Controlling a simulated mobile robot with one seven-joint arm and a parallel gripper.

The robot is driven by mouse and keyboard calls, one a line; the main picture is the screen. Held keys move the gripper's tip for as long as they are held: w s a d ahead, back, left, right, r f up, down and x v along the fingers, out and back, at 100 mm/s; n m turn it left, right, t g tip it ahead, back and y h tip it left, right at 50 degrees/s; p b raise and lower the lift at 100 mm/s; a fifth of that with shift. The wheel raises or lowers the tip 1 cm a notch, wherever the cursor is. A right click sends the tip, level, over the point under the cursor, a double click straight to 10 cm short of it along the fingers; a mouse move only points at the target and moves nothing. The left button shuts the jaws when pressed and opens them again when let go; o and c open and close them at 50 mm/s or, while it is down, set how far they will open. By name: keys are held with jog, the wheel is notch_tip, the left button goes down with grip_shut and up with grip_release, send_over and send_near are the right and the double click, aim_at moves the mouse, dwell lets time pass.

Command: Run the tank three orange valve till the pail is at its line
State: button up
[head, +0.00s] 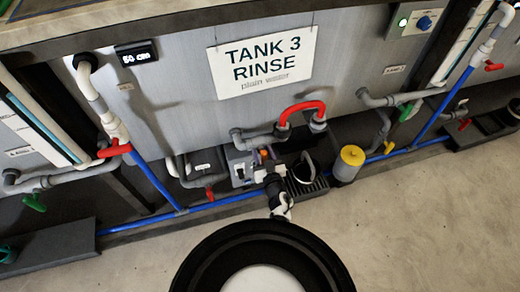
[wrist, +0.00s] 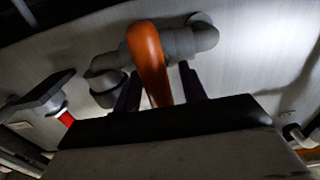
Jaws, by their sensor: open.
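The tank three sign (head: 264,61) hangs on the grey tank front. The orange valve handle (wrist: 150,62) stands on a grey pipe fitting in the wrist view, between the two dark fingers of my gripper (wrist: 160,88). The fingers are open, one on each side of the handle; I cannot tell whether either touches it. In the head view a small orange spot of the handle (head: 264,153) shows just beyond my gripper (head: 262,164). A dark shape with a pale curved edge, apparently the pail (head: 304,168), is right of my gripper above a slotted grate. Its line and water level cannot be made out.
A red curved pipe (head: 303,108) arches above the grate. A yellow-topped cylinder (head: 350,157) stands to the right. A red-handled valve (head: 209,193) is left of my gripper, and a blue pipe (head: 220,201) runs low along the tanks. The floor (head: 420,230) in front is clear.

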dwell(0.3)
grip_shut()
jog(key=shift+n, duration=0.3)
jog(key=n, duration=0.3)
jog(key=shift+a, duration=0.25)
jog(key=shift+s+a+f+n+b, duration=0.1)
jog(key=shift+n+b, duration=0.2)
jog(key=shift+n, duration=0.55)
jog(key=shift+a+f+n+b, duration=0.1)
jog(key=shift+n+b, duration=0.15)
jog(key=shift+n, duration=0.6)
jog(key=shift+r, duration=0.1)
